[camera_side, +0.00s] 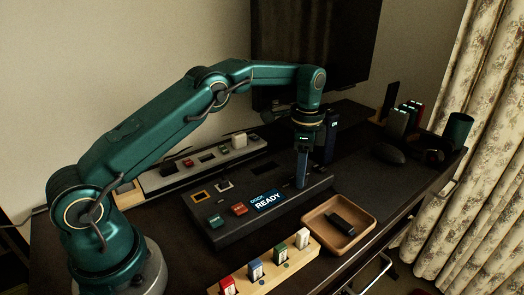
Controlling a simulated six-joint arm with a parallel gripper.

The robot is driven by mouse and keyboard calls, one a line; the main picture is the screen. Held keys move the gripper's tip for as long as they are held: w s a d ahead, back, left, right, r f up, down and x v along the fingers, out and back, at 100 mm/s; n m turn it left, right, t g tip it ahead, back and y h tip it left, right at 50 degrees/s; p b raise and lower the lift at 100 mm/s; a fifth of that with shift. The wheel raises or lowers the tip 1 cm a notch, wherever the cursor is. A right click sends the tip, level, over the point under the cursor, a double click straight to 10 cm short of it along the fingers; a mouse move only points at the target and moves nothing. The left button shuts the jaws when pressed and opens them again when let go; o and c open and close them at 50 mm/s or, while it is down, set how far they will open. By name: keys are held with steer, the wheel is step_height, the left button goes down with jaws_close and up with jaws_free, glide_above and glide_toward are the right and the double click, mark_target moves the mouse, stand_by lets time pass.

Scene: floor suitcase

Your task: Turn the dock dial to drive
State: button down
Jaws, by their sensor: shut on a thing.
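The dark dock (228,228) lies on the desk in front of my arm. Its blue screen reads "DOCK READY" (267,200), with a green button (216,221) and a red-orange button (239,209) to the left. My gripper (302,176) points straight down at the dock's right part, just behind the screen. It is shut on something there. The dial is hidden by the fingers or too small to make out, so its setting cannot be read.
A wooden tray (362,229) with a dark stick (341,223) lies right of the dock. A wooden block (303,257) with several coloured pieces stands in front. A grey rail (160,181) is behind. A mouse (389,153), cup (458,132) and monitor (330,45) stand farther back.

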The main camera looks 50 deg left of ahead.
steer(key=shift+m, duration=0.4)
steer(key=c, duration=0.5)
jaws_free()
steer(key=shift+r, duration=2.55)
